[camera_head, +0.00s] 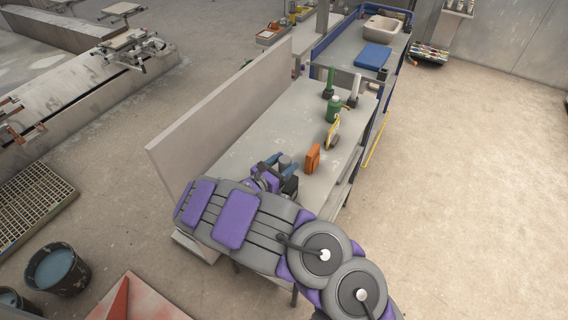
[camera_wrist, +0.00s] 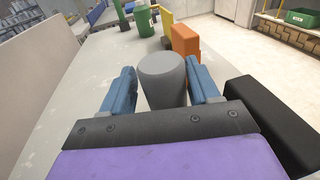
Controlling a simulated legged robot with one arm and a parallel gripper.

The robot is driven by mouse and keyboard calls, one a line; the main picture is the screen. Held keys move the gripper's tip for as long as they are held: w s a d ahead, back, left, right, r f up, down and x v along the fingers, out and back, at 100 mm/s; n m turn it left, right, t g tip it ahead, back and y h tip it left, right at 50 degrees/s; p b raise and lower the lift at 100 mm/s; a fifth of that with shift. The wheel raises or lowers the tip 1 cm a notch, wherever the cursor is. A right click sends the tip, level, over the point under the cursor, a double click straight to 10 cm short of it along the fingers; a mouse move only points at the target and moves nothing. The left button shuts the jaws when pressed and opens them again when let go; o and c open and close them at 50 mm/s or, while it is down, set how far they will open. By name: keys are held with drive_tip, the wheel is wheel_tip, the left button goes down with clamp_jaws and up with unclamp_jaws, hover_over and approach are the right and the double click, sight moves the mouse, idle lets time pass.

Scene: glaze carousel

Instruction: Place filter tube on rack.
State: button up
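A plain grey cylinder (camera_wrist: 163,78), which looks like the filter tube, stands upright between the two blue fingers of my gripper (camera_wrist: 162,90). It tops the fingers, and its lower end is hidden behind the gripper body. The fingers are close on both sides; whether they press on it is unclear. In the head view the grey cylinder (camera_head: 285,161) shows small between the blue fingers of my gripper (camera_head: 280,168), low over the near part of the grey table (camera_head: 265,125). I cannot make out clearly which thing is the rack.
An upright board (camera_head: 220,110) borders the left. The table's left middle is clear.

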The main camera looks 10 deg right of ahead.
drive_tip(key=shift+r, duration=0.1)
drive_tip(key=shift+s+a, duration=0.25)
drive_tip(key=shift+s, duration=0.05)
drive_tip(key=p+v, duration=0.2)
drive_tip(key=v, duration=0.9)
drive_tip(key=shift+r, duration=0.1)
